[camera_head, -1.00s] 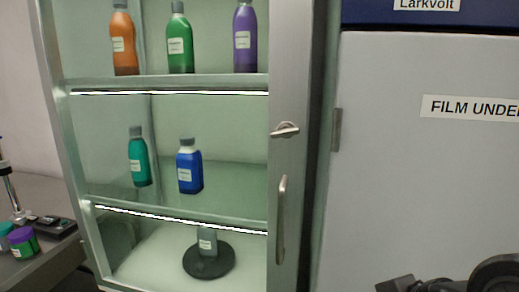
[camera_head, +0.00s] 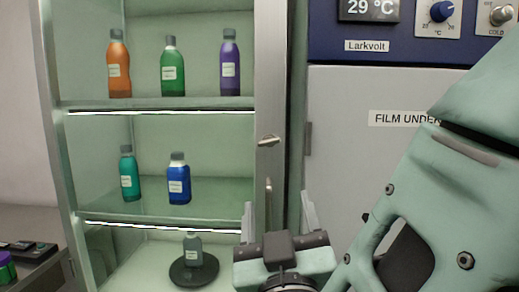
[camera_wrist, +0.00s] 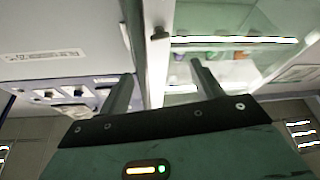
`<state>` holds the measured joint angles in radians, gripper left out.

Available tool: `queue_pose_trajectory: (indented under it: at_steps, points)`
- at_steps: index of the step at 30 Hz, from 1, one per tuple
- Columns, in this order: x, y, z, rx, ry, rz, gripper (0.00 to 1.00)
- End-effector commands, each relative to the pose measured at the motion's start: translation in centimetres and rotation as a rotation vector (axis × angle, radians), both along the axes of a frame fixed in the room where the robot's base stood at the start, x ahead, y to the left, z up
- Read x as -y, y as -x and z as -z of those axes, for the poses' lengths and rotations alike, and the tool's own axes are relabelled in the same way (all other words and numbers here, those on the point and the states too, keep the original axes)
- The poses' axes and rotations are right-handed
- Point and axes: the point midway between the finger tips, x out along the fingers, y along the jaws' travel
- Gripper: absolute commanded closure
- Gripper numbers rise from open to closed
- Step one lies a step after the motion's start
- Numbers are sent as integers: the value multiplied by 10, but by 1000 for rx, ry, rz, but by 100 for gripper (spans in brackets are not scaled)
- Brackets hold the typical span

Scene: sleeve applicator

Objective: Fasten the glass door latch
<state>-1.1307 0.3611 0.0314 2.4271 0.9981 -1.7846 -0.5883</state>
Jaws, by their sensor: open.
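The glass door (camera_head: 150,150) of the cabinet stands in front of shelves with bottles and looks closed. Its latch (camera_head: 268,140) is a small metal lever on the right-hand frame, lying roughly level with a slight tilt. It also shows in the wrist view (camera_wrist: 158,33), small and dark on the frame. The door's bar handle (camera_head: 268,195) is below the latch, partly hidden by my gripper. My gripper (camera_head: 280,212) is open and empty, below the latch and in front of the frame, fingers pointing up. In the wrist view its fingers (camera_wrist: 160,85) stand apart on either side of the frame.
A grey cabinet (camera_head: 340,130) with a blue control panel (camera_head: 370,50) stands to the right of the door. The space in front of the glass looks clear.

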Motion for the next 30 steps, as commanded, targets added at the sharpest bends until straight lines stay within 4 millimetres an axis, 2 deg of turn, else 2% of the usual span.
queue_pose_trajectory:
  at_steps: [5, 21, 25, 30]
  points:
    - [0, -23, -12, 0, -1, 4, 35]
    - [-7, -126, -53, -1, 0, 1, 35]
    - [-9, -143, -59, -2, 0, 0, 35]
    - [-10, -155, -63, -2, 0, -2, 35]
